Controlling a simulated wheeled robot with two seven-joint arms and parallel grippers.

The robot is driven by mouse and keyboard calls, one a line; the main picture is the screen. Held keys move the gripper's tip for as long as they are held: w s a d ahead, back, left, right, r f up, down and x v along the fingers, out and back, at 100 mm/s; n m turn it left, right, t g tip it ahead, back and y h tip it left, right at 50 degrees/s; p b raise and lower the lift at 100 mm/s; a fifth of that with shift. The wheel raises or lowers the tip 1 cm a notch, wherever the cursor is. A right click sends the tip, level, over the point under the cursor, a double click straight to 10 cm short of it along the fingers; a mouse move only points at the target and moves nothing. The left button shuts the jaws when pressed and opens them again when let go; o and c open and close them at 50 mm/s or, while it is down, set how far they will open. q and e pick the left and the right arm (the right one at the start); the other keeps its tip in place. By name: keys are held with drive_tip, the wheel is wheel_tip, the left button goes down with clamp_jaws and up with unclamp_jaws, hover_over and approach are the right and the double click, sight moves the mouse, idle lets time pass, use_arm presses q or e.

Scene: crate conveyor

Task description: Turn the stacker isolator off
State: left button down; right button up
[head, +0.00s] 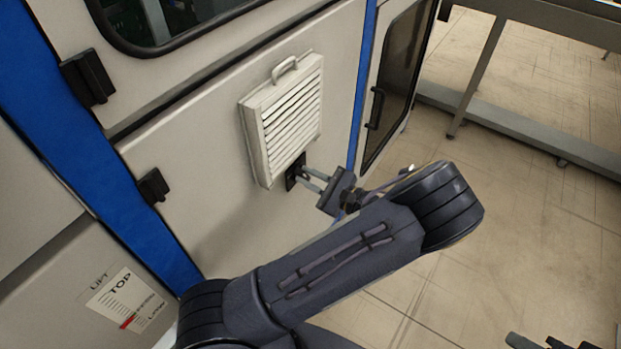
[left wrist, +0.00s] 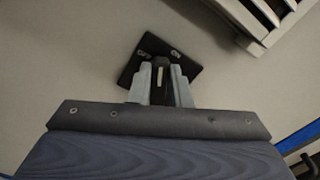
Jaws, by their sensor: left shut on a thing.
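The isolator is a small black plate (left wrist: 182,68) with a dark handle (left wrist: 160,88) on the cream cabinet panel. In the head view the black plate (head: 293,170) sits just below a white louvred vent and is partly hidden by my gripper. My left gripper (head: 303,180) reaches it from the right, its fingers against the plate. In the left wrist view my left gripper (left wrist: 160,82) is shut on the handle, one pale finger on each side. The plate looks tilted in that view.
The white louvred vent (head: 285,115) with a top handle juts out right above the plate. A dark-windowed door (head: 395,85) is to the right. Open tiled floor (head: 540,220) lies right of the cabinet. A label marked TOP (head: 125,300) is at lower left.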

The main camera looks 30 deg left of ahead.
use_arm(q)
drive_tip(key=shift+s+f+n+b, duration=0.25)
drive_tip(key=shift+n+b, duration=0.9)
drive_tip(key=shift+n, duration=0.9)
drive_tip(key=shift+s+f+n+b, duration=0.1)
drive_tip(key=shift+f+n+b, duration=0.25)
drive_tip(key=shift+n+b, duration=1.2)
drive_tip(key=shift+s+f+n+b, duration=0.25)
drive_tip(key=shift+n+b, duration=0.45)
drive_tip(key=shift+n, duration=1.8)
drive_tip(key=c, duration=1.3)
unclamp_jaws()
drive_tip(key=shift+w, duration=0.1)
drive_tip(key=shift+c, duration=0.2)
